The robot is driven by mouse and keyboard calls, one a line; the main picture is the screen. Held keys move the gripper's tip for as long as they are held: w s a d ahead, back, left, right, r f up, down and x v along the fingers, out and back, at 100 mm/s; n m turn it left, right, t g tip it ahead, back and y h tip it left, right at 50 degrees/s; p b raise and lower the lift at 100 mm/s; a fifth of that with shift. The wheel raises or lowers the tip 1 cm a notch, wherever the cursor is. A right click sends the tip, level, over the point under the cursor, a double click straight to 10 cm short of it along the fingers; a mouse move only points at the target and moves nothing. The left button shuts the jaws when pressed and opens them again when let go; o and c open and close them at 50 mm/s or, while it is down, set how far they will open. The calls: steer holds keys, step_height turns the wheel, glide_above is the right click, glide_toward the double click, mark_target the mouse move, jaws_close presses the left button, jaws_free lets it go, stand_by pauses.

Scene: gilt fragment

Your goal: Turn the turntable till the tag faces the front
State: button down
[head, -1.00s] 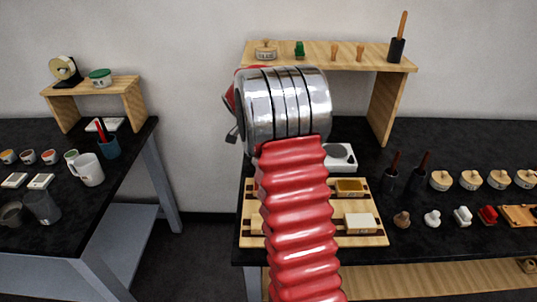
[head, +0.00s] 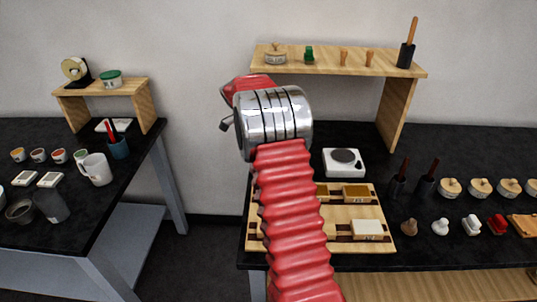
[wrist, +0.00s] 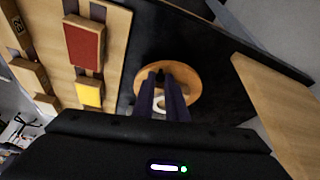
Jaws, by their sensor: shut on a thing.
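The turntable (wrist: 190,76) is a round wooden disc on the black bench in the wrist view. My gripper (wrist: 161,77) reaches over it with its two dark fingers close together. They are shut at a small dark part near the disc's far edge. A small pale round thing (wrist: 159,103) shows between the fingers, partly hidden by them. I cannot make out the tag or which way it faces. In the head view my arm hides the turntable and my gripper.
A wooden board (head: 385,236) with red, yellow and white blocks lies beside the turntable. A white scale (head: 344,163) stands behind the board. A wooden shelf (head: 340,65) spans the back. Several pots and stamps line the bench's right side.

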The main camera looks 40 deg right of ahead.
steer(key=shift+w+a+m, duration=0.15)
steer(key=shift+w+m, duration=0.2)
steer(key=shift+m, duration=0.05)
stand_by(0.4)
steer(key=c, duration=2.1)
jaws_free()
steer(key=shift+w, duration=0.1)
steer(key=o, duration=0.3)
steer(key=shift+o, duration=0.2)
steer(key=shift+r, duration=0.1)
steer(key=v, duration=1.3)
steer(key=shift+w+r, duration=0.2)
